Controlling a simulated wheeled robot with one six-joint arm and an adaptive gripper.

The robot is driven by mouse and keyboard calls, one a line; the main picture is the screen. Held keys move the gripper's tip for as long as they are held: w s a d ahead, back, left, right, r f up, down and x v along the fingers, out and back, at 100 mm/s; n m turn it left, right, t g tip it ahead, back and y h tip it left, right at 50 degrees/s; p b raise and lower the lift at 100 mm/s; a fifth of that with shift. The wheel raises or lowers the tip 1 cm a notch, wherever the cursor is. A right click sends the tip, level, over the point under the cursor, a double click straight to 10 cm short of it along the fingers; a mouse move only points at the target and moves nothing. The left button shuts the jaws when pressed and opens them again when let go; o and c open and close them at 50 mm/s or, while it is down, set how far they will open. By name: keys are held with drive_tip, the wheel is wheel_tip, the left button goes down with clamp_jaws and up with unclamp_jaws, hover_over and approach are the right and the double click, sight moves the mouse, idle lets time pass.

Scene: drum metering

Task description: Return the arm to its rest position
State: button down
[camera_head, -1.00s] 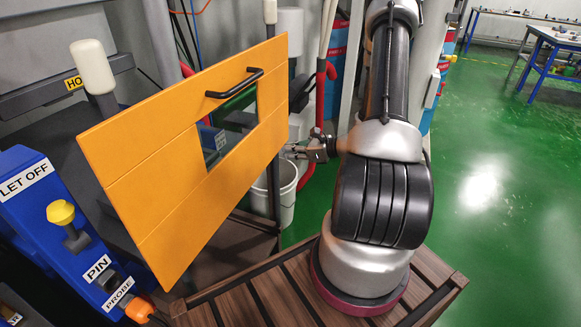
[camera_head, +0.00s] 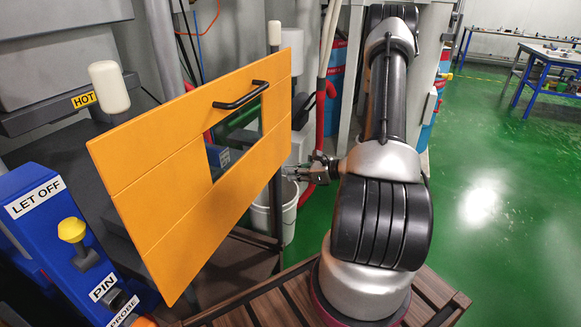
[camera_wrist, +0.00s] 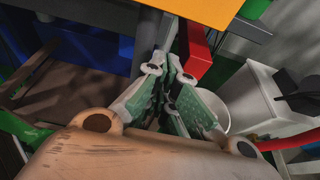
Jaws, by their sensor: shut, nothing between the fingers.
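My gripper (camera_head: 292,173) shows in the head view just right of the orange panel, low beside it, with my arm folded behind it on the right. In the wrist view my gripper (camera_wrist: 166,62) has its fingers together, with nothing held between them. The fingertips point toward the lower edge of the orange panel (camera_wrist: 205,18). I cannot tell the exact gap between fingertips and panel.
The orange panel (camera_head: 165,185) has a black handle (camera_head: 241,95) and a window opening. A blue box (camera_head: 60,225) with a yellow knob (camera_head: 72,230) stands at left. A white bucket (camera_head: 284,212) stands behind my gripper. Green floor (camera_head: 500,240) is open at right.

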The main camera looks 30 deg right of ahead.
drive_tip(key=v, duration=1)
drive_tip(key=shift+f, duration=0.25)
drive_tip(key=s+a+r+n+g, duration=0.3)
drive_tip(key=s+n+g, duration=0.2)
drive_tip(key=s+n, duration=0.25)
drive_tip(key=s+a+r+n+g, duration=0.35)
drive_tip(key=s+n+g, duration=0.25)
drive_tip(key=s, duration=0.2)
drive_tip(key=s+a+r+n+t+h, duration=0.1)
drive_tip(key=a+r+n+t+h, duration=0.1)
drive_tip(key=r+n, duration=0.5)
drive_tip(key=s+a+r+n+t+h, duration=0.1)
drive_tip(key=a+r+n+h, duration=0.3)
drive_tip(key=r, duration=1.1)
drive_tip(key=n+t+h, duration=0.1)
drive_tip(key=n+h, duration=0.1)
drive_tip(key=n, duration=0.2)
drive_tip(key=shift+s+a+r, duration=0.1)
drive_tip(key=shift+a, duration=0.15)
